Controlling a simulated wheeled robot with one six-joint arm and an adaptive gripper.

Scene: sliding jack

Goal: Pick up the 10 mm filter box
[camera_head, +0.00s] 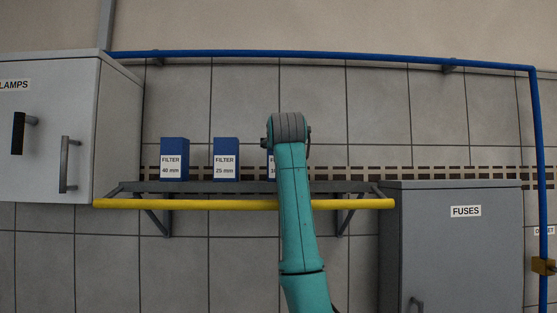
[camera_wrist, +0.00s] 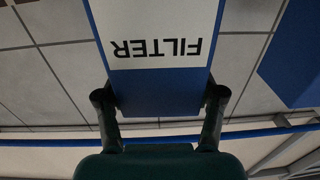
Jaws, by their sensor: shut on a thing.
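The 10 mm filter box (camera_head: 271,165) is blue with a white label and stands at the right of the row on the shelf in the head view. My arm hides most of it, and only the start of its label shows. In the wrist view a blue filter box (camera_wrist: 160,88) with the word FILTER upside down fills the middle, its size text out of frame. My gripper (camera_wrist: 160,98) has one finger on each side of this box and is shut on it. In the head view my gripper is hidden behind my arm. I cannot tell whether the box is lifted.
The 25 mm box (camera_head: 226,160) and 40 mm box (camera_head: 174,160) stand to the left on the shelf (camera_head: 250,187). A yellow rail (camera_head: 230,204) runs along its front. A grey FUSES cabinet (camera_head: 455,245) is at right, a LAMPS cabinet (camera_head: 50,120) at left. A blue pipe (camera_head: 385,58) runs above.

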